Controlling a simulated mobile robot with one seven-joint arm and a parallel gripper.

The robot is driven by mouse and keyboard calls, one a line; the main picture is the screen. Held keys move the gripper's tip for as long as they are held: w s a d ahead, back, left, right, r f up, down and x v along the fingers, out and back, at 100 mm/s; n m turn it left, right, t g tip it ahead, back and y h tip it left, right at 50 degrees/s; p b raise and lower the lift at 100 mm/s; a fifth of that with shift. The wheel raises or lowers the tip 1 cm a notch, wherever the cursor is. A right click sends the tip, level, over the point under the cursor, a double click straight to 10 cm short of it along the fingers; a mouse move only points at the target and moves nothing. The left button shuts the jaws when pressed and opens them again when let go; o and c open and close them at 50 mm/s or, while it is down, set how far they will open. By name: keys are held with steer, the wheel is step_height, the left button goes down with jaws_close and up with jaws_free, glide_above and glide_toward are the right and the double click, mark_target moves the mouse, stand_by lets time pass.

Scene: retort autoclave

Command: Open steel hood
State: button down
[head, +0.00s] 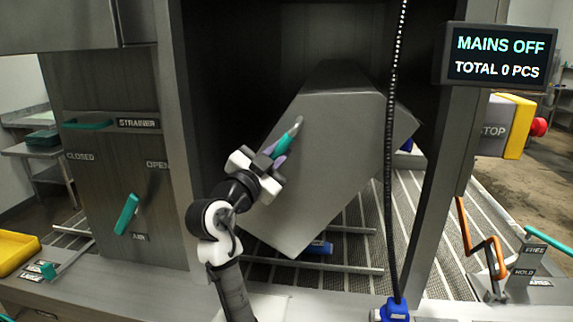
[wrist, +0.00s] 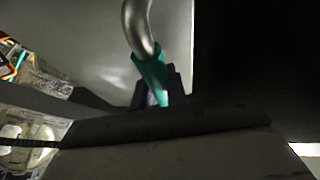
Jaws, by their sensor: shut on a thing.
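The steel hood (head: 325,150) is a large grey box-shaped cover in the middle of the head view. It is tilted inside the dark machine opening, with its lower edge raised above the slatted bed. A bar handle with a teal grip (head: 289,137) sits on its front left face. My gripper (head: 277,157) is at this handle, shut on the teal grip. In the wrist view the curved metal handle (wrist: 139,25) runs down into the teal grip (wrist: 151,75), which sits between the gripper's fingers (wrist: 157,98). Part of the grip is hidden by the fingers.
A black hanging chain or cable (head: 390,150) with a blue end (head: 394,309) crosses in front of the hood's right side. Left is a panel with a teal lever (head: 127,214). Right are a display (head: 497,57), a stop button (head: 538,127) and an orange crank (head: 482,245).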

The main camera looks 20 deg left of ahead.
steer(key=shift+a+r, duration=0.1)
steer(key=shift+a, duration=0.05)
stand_by(0.3)
steer(key=c, duration=1.4)
jaws_free()
steer(key=shift+s, duration=0.2)
steer(key=b+v, duration=0.5)
steer(key=v, duration=0.8)
steer(key=shift+s, duration=0.3)
steer(key=shift+a, duration=0.1)
steer(key=shift+c, duration=0.3)
